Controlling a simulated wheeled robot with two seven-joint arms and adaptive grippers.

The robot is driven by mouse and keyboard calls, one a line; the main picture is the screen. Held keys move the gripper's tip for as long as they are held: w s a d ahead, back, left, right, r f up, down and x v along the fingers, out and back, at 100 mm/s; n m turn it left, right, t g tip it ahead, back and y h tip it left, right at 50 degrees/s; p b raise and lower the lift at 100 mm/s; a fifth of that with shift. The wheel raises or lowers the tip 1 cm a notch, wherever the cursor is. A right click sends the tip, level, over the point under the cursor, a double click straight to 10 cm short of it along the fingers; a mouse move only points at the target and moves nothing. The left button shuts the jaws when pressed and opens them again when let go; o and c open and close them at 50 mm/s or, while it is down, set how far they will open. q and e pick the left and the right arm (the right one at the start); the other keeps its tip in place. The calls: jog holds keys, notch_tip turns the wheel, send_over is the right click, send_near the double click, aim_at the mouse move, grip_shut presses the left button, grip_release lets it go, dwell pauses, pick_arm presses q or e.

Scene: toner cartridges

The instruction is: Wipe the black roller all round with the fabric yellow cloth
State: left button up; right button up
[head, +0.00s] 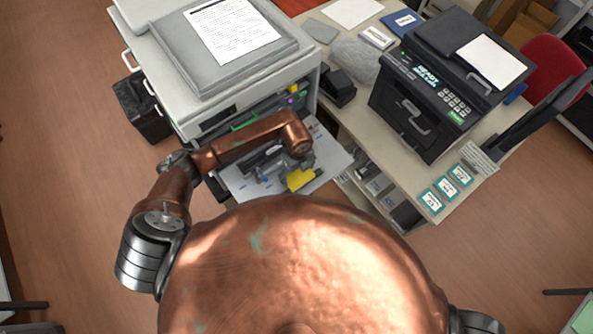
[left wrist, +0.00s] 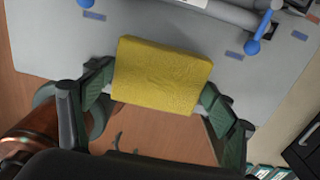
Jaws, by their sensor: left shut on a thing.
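The yellow cloth (head: 300,179) is held over the near part of a light grey open panel at the printer's front. In the left wrist view the cloth (left wrist: 160,76) is a flat yellow block between the green-padded fingers of my left gripper (left wrist: 158,92), which is shut on it. A dark, long part that looks like the black roller (head: 262,157) lies on the panel, partly hidden by my left arm. In the left wrist view a grey cylinder end (left wrist: 228,12) shows beyond the cloth, apart from it; I cannot tell if it is the roller. My right gripper is out of view.
The light grey panel (left wrist: 55,40) carries blue levers (left wrist: 262,28). The large grey printer (head: 166,50) stands open behind it. A black machine (head: 440,85) stands on the desk at right, with several green-edged cards (head: 446,188) near the desk edge. Floor is free at left.

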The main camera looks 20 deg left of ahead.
aim_at(304, 182)
pick_arm(q)
jog(key=shift+s+d, duration=0.25)
jog(key=shift+d, duration=0.05)
jog(key=shift+s+d, duration=0.25)
jog(key=shift+d, duration=0.1)
jog(key=shift+s+d, duration=0.1)
jog(key=shift+s, duration=0.05)
jog(key=shift+s+d, duration=0.2)
jog(key=shift+d, duration=0.1)
jog(key=shift+p, duration=0.3)
jog(key=shift+s+d, duration=0.3)
jog(key=shift+d, duration=0.1)
jog(key=shift+s+d, duration=0.1)
jog(key=shift+d, duration=0.05)
jog(key=shift+s+d, duration=0.25)
jog(key=shift+d, duration=0.05)
